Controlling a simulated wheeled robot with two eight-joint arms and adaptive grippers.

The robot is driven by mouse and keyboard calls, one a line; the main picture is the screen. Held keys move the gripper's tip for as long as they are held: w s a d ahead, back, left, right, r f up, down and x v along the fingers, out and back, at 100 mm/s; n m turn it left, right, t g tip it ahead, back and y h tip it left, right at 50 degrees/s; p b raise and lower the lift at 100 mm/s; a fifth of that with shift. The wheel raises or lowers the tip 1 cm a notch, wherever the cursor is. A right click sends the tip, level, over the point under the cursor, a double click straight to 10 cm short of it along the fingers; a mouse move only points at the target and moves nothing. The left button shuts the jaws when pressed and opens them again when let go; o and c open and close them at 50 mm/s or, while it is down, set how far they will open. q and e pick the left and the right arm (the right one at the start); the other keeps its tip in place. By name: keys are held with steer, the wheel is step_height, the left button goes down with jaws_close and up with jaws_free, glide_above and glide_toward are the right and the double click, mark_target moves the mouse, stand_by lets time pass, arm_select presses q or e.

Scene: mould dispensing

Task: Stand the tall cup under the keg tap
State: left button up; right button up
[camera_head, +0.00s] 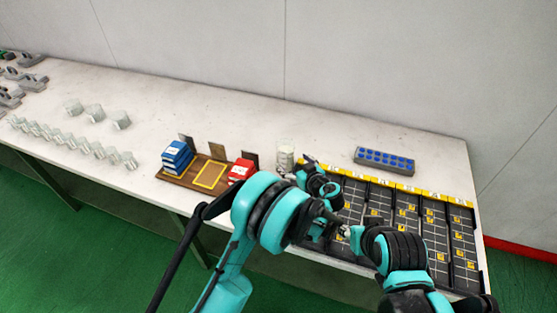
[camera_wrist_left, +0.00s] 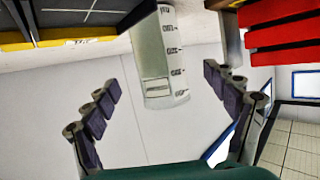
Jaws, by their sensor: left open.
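A tall clear cup (camera_head: 286,155) with markings stands on the white table near the wall side, just right of the wooden rack. In the left wrist view the tall cup (camera_wrist_left: 165,65) shows upside down, between the two finger lines but beyond the fingertips. My left gripper (camera_head: 298,174) is open and empty close to the cup; its spread fingers show clearly in the left wrist view (camera_wrist_left: 165,95). My right gripper (camera_head: 345,231) is over the dark tray, mostly hidden by its arm, and its jaw state is unclear. I see no keg tap.
A wooden rack (camera_head: 211,176) with blue boxes (camera_head: 177,155) and red boxes (camera_head: 241,171) stands left of the cup. A dark gridded tray (camera_head: 410,225) fills the right. A grey block with blue wells (camera_head: 385,160) lies behind it. Several clear cups (camera_head: 95,113) stand far left.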

arm_select(q)
steer(key=x, duration=0.2)
steer(key=b+x, duration=0.1)
steer(key=x, duration=0.1)
steer(key=b+x, duration=0.1)
steer(key=x, duration=0.1)
steer(key=shift+w+a+r, duration=0.15)
steer(key=shift+w+r, duration=0.05)
steer(key=shift+w, duration=0.25)
steer(key=shift+s+r, duration=0.1)
steer(key=shift+c, duration=1)
steer(key=c, duration=1.5)
steer(key=shift+c, duration=0.6)
steer(key=shift+r, duration=0.1)
